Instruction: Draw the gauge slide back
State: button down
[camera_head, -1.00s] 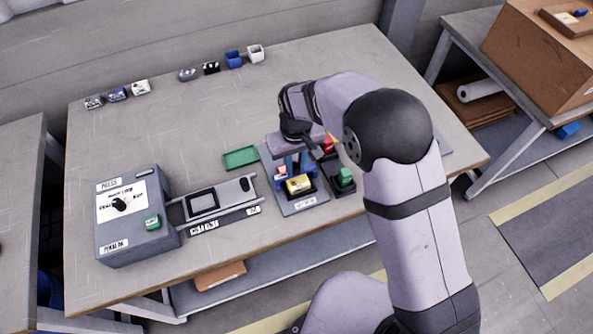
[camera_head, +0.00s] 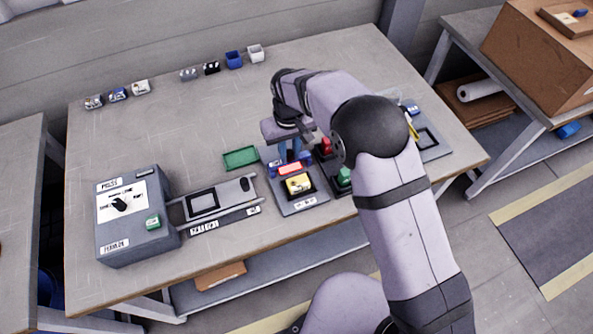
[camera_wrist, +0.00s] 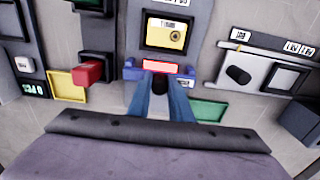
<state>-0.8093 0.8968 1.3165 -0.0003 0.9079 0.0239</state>
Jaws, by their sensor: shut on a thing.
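The gauge slide shows as a red plate with a pale label (camera_head: 290,169), and also in the wrist view (camera_wrist: 160,67). It sits between blue side blocks on the middle fixture (camera_head: 306,204). My gripper (camera_wrist: 160,90) points down behind the red plate. The knob is hidden in the head view.
A grey box with a dial (camera_head: 128,215) and a plate fixture (camera_head: 215,200) stand left. A green tray (camera_head: 241,158) lies close on the left. A red block (camera_head: 325,146) and green block (camera_head: 344,176) stand close on the right.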

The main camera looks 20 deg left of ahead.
jog(key=shift+w+a+f, duration=0.25)
jog(key=shift+w+a, duration=0.35)
jog(key=shift+w+a+f, duration=0.3)
jog(key=shift+w+a, duration=0.35)
jog(key=shift+w+a+f, duration=0.25)
jog(key=shift+w+a, duration=0.35)
jog(key=c, duration=1.5)
grip_release()
jog(key=shift+w, duration=0.1)
jog(key=shift+r, duration=0.1)
jog(key=shift+w+r+p, duration=0.25)
jog(key=shift+r+p, duration=0.65)
jog(key=shift+r, duration=0.2)
jog(key=shift+s+a+r+p, duration=0.15)
jog(key=shift+r+p, duration=0.65)
jog(key=shift+r, duration=0.45)
jog(key=shift+w+a+r+p, duration=0.1)
jog(key=shift+r+p, duration=0.7)
jog(key=shift+r, duration=0.45)
